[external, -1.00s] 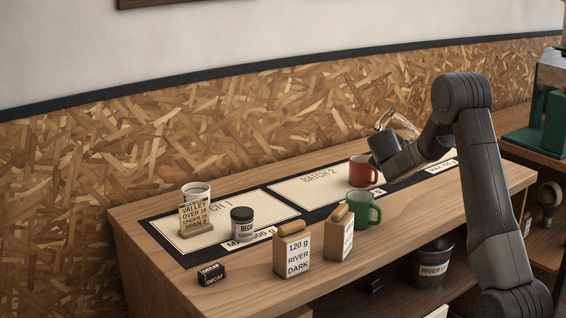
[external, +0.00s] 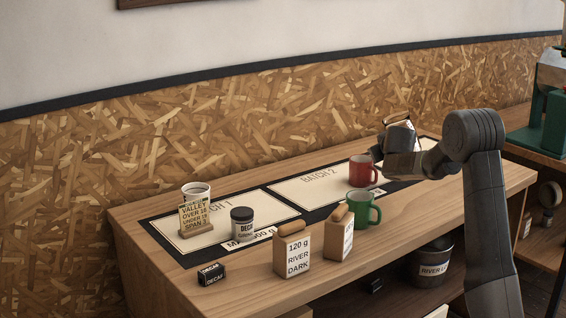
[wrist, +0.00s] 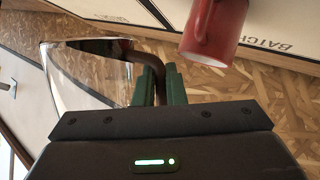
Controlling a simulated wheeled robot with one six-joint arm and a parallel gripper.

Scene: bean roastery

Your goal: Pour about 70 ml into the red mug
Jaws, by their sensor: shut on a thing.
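The red mug (external: 363,171) stands upright on the Batch 2 card. It also shows in the wrist view (wrist: 218,28), seen upside down at the top. My gripper (wrist: 156,82) has its green fingers shut on the dark handle of a glass jug (wrist: 82,72). In the external view the jug (external: 402,122) is mostly hidden behind my gripper, above and right of the red mug. In the wrist view the jug is apart from the mug in the picture. Its liquid level and exact tilt cannot be told.
A green mug (external: 361,209) stands just in front of the red mug. Two labelled bags (external: 292,256) (external: 339,238), a dark jar (external: 242,224), a white cup (external: 196,192) and a small sign stand to the left. A decaf block (external: 211,274) is near the front edge.

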